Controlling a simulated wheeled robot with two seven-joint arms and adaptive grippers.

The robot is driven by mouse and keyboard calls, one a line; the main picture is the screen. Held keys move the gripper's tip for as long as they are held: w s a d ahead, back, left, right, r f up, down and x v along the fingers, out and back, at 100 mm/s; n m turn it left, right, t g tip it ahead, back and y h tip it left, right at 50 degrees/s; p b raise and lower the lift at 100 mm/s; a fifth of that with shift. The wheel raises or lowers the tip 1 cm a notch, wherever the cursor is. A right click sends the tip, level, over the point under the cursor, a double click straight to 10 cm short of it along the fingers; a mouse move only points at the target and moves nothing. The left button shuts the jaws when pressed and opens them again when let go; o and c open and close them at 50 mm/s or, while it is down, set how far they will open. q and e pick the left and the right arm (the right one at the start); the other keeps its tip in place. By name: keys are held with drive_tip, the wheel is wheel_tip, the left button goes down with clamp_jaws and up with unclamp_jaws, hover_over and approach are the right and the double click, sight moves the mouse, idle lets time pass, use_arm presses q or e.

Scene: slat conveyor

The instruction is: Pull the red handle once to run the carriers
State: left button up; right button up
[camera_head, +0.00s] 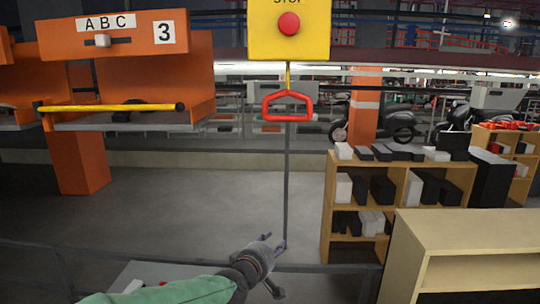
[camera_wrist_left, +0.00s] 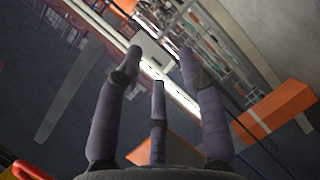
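The red handle (camera_head: 288,118) is a closed loop hanging from a yellow strap below the yellow STOP box (camera_head: 262,38) with its red button (camera_head: 289,23). My left gripper (camera_head: 275,245) is low in the head view, below the handle and apart from it. Its three fingers are spread and nothing is between them, as the left wrist view (camera_wrist_left: 158,75) also shows. A red curved piece (camera_wrist_left: 32,171) shows in the lower left corner of the left wrist view; I cannot tell if it is the handle. My right gripper is not in view.
An orange carrier (camera_head: 125,40) marked ABC and 3, with a yellow bar (camera_head: 110,107), hangs at the left. A thin dark post (camera_head: 287,190) stands below the handle. Wooden shelves (camera_head: 327,200) with boxes and a wooden cabinet (camera_head: 465,225) are at the right.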

use_arm(q)
wheel_tip(320, 180, up, 20)
drive_tip(key=s+n+t+h+p, duration=0.1)
drive_tip(key=s+n+t+p, duration=0.1)
drive_tip(key=s+p, duration=0.15)
drive_tip(key=n+t+p, duration=0.2)
drive_tip(key=p, duration=0.1)
approach(286, 120)
drive_tip(key=shift+h, duration=0.4)
drive_tip(key=p+x, duration=0.1)
drive_tip(key=x, duration=0.6)
drive_tip(key=shift+a+f, duration=0.1)
drive_tip(key=shift+a, duration=0.1)
drive_tip(key=shift+w+d, duration=0.1)
drive_tip(key=shift+w, duration=0.3)
drive_tip(key=shift+f+x, duration=0.2)
drive_tip(key=shift+x, duration=1.25)
drive_tip(key=shift+s+r, duration=0.1)
drive_tip(key=shift+r, duration=0.15)
drive_tip(key=shift+s, duration=0.1)
clamp_jaws()
drive_tip(key=shift+f, duration=0.15)
